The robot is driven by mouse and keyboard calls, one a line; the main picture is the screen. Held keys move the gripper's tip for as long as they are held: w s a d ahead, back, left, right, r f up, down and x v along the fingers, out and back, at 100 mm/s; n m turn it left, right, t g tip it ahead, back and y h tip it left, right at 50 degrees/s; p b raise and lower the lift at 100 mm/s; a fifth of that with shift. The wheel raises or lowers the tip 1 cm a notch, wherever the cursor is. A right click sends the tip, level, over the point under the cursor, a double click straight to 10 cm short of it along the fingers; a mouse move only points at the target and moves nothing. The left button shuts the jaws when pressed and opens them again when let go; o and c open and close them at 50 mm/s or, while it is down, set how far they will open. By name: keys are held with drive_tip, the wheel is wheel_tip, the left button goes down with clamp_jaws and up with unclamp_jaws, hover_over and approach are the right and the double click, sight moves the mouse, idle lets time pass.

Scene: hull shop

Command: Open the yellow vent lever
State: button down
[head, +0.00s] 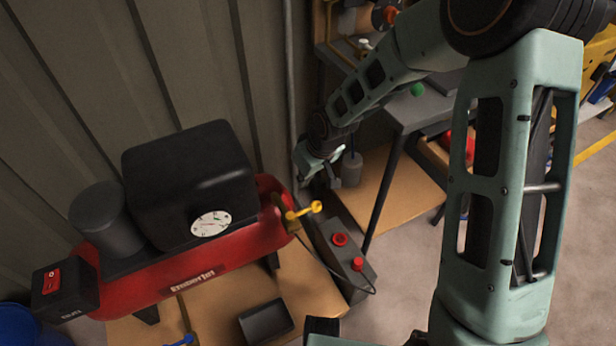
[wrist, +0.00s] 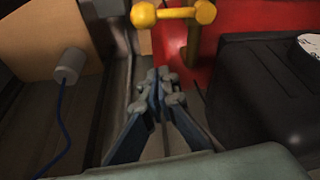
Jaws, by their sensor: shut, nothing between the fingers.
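The yellow vent lever (head: 304,211) sticks out from the right end of the red compressor tank (head: 180,262). In the wrist view the lever (wrist: 174,15) is at the top, a bar with rounded ends on a yellow stem, against the red tank end (wrist: 238,30). My gripper (wrist: 160,82) is shut and empty, its fingertips below the lever in that picture and apart from it. In the head view my gripper (head: 308,176) is beyond the lever, near the wall; its fingertips are hard to make out.
A black motor housing (head: 190,180) with a round gauge (head: 211,224) sits on the tank. A grey box with red buttons (head: 340,250) stands right of the lever. A grey table (head: 430,105) is further right. A grey cylinder (wrist: 70,66) with a blue cord shows at left.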

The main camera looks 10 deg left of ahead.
sight(306, 211)
drive_tip(key=f, duration=0.1)
drive_tip(key=s+d+f+b, duration=0.1)
drive_tip(key=f, duration=0.1)
drive_tip(key=d+f, duration=0.1)
drive_tip(key=shift+s+f+b, duration=0.15)
drive_tip(key=shift+s+b, duration=0.15)
drive_tip(key=shift+s, duration=0.1)
idle(0.4)
drive_tip(key=shift+s+d+m, duration=0.1)
drive_tip(key=shift+m, duration=0.2)
